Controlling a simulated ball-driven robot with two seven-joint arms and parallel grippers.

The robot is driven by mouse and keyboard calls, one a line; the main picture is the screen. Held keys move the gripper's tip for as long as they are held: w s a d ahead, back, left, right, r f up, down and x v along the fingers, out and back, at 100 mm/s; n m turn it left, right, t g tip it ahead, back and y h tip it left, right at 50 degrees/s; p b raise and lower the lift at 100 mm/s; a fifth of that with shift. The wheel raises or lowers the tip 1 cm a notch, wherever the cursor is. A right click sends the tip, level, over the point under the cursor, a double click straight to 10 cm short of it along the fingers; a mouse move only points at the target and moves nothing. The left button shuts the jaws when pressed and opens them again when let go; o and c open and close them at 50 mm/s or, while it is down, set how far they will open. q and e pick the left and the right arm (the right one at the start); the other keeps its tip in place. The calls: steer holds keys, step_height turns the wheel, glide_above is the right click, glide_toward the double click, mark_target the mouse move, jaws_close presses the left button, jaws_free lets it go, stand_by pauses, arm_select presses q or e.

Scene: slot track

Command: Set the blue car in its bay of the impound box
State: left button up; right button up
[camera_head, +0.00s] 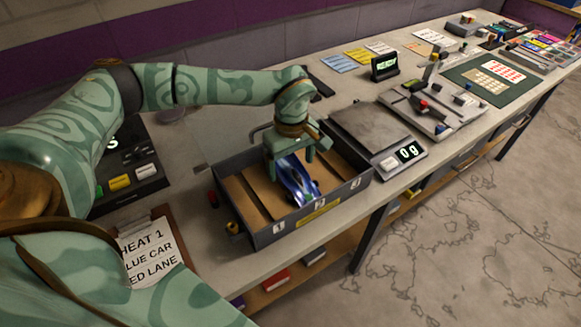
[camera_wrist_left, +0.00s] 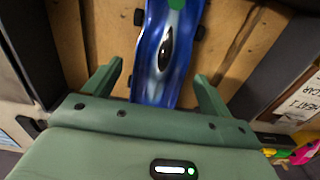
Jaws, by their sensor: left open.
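The blue car (camera_head: 297,183) lies in the middle bay of the impound box (camera_head: 262,238), behind the label 2. The box is grey with a brown floor and labels 1, 2 and 3 along its front wall. My left gripper (camera_head: 290,163) is over the rear part of the car, pointing down. In the left wrist view the car (camera_wrist_left: 168,45) shows blue with a dark canopy and a green patch. The open fingers of my left gripper (camera_wrist_left: 157,92) stand on either side of it, with gaps visible. My right gripper is not in view.
A scale (camera_head: 375,130) reading 0 g stands right of the box. A clipboard (camera_head: 150,245) with a heat card lies at the front left. A grey track board (camera_head: 430,108) and a green mat (camera_head: 475,95) lie further right. The box's side walls are close around the gripper.

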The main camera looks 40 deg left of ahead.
mark_target(290, 167)
arm_select(q)
step_height(290, 167, up, 10)
steer(key=p, duration=0.2)
steer(key=shift+a, duration=0.1)
